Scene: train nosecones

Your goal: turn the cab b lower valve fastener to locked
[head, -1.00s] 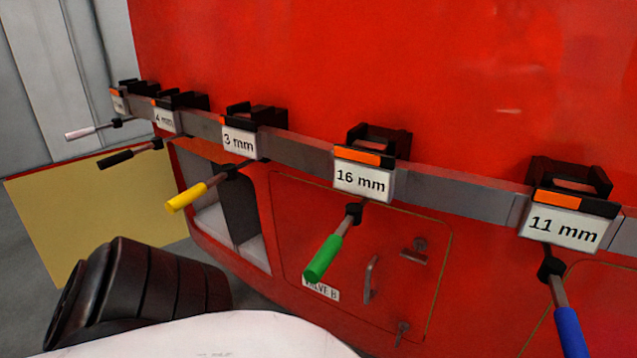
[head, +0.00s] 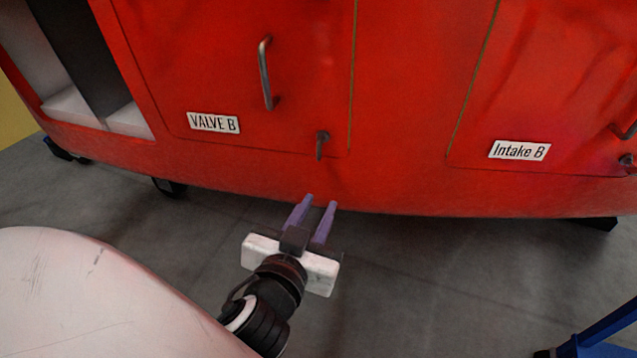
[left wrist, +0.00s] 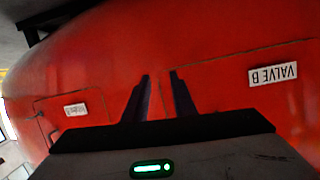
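The lower valve fastener (head: 321,144) is a small grey metal turn-handle at the lower right corner of the red VALVE B panel (head: 200,60). Its handle hangs roughly straight down. My left gripper (head: 320,203) is below the fastener and apart from it, its two purple fingers parted with nothing between them. In the left wrist view the open fingers (left wrist: 160,85) point at the red body, and the VALVE B label (left wrist: 272,75) appears upside down at the right. The fastener cannot be made out there. My right gripper is not in view.
A grey vertical handle (head: 266,75) is on the panel above and left of the fastener. The Intake B panel (head: 570,90) with its own fastener is to the right. Grey floor (head: 420,290) lies below. A blue frame (head: 595,335) stands at the lower right.

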